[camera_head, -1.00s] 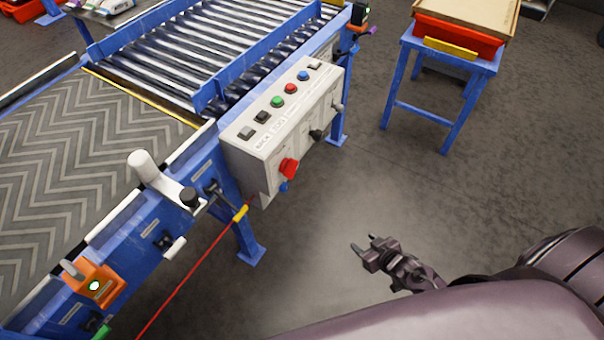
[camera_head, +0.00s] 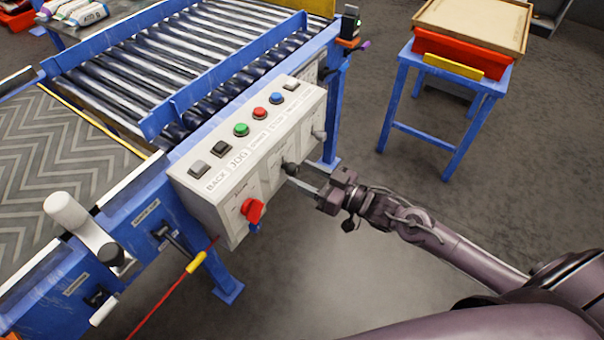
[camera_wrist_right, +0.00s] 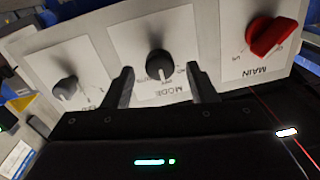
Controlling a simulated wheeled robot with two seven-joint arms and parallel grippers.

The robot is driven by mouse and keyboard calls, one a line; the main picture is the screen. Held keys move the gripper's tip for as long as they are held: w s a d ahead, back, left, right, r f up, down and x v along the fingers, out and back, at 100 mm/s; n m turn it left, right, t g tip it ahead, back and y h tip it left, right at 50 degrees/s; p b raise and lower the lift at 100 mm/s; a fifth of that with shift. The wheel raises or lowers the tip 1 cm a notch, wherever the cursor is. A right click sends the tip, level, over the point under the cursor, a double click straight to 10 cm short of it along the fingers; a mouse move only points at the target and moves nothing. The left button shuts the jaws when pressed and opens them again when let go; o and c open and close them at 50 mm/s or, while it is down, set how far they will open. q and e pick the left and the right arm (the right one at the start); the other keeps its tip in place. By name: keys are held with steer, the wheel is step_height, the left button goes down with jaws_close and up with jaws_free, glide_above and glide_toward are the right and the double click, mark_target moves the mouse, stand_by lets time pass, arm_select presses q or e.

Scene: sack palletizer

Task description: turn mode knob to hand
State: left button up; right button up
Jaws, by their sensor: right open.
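The mode knob (camera_wrist_right: 160,64) is a round black knob on a white plate marked MODE on the front of the grey control box (camera_head: 210,206). In the head view the mode knob (camera_head: 291,169) is partly hidden beside my fingers. My right gripper (camera_head: 303,183) is open in front of it. In the right wrist view, the fingers of my right gripper (camera_wrist_right: 163,88) stand one on each side of the knob, with gaps showing. The knob's pointer mark faces roughly down in that view. My left gripper is not in view.
The red main switch (camera_head: 252,211) and a grey knob (camera_head: 319,132) flank the mode knob. Buttons line the box top, including a green one (camera_head: 241,130). A roller conveyor (camera_head: 170,60) lies behind. A blue stand (camera_head: 440,140) with a red tray (camera_head: 450,53) stands right.

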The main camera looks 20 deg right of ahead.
steer(key=shift+w+a, duration=0.45)
steer(key=c, duration=1)
